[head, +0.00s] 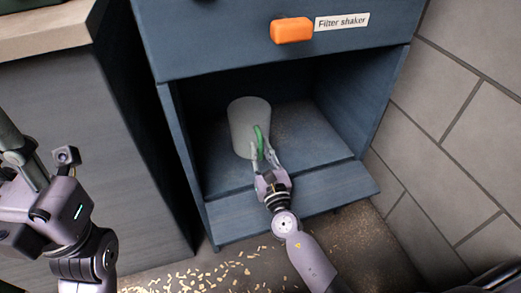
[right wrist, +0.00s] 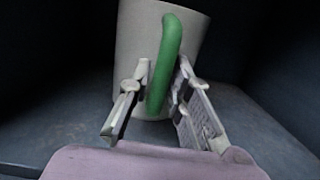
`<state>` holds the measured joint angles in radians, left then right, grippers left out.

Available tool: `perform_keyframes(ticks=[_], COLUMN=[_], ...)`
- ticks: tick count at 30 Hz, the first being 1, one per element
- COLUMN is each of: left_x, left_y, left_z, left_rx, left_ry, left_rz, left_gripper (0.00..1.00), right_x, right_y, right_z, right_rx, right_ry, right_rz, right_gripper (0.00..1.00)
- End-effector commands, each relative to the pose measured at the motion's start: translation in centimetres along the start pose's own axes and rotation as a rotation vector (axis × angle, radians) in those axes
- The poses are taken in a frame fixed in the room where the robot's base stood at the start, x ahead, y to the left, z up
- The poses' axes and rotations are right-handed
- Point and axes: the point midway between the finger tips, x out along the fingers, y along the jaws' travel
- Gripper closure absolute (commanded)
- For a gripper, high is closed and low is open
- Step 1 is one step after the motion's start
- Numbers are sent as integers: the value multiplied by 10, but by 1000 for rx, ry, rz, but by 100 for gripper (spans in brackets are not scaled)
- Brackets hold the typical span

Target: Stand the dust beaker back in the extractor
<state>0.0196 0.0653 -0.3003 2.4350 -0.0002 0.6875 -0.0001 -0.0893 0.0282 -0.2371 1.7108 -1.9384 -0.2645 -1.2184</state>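The dust beaker (head: 246,116) is a pale grey cup with a green handle (head: 260,142). It stands upright on the floor of the open lower bay of the blue extractor (head: 230,55), its handle facing me. My right gripper (head: 262,156) reaches into the bay. In the right wrist view, its fingers (right wrist: 160,95) are on either side of the green handle (right wrist: 164,62), open with slight gaps beside it. The beaker (right wrist: 135,45) fills the view behind the handle. My left gripper is not clearly seen; part of my left arm shows at the left.
An orange handle (head: 291,30) and a "Filter shaker" label (head: 342,21) are above the bay. A low front lip (head: 300,205) edges it. A grey cabinet (head: 90,130) stands left and a block wall (head: 440,130) right. Pale shavings (head: 215,275) lie on the floor.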

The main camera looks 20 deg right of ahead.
Motion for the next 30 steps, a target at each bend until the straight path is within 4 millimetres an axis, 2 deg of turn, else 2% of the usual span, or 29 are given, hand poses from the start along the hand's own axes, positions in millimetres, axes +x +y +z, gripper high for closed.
perform_keyframes(ticks=[5,16,20,30], left_x=[0,5,1,-4], left_y=[0,0,0,-1], left_z=[0,-1,-2,2], left_rx=[0,-1,-2,-4], left_ry=[0,4,2,-30], left_rz=[0,0,-4,-12], left_gripper=[60,60,60,60], right_x=[0,0,-21,-93], right_y=[0,0,0,0], right_z=[0,5,2,3], right_rx=[0,0,-4,-1], right_ry=[0,0,4,3], right_rz=[0,-1,0,3], right_gripper=[68,68,68,68])
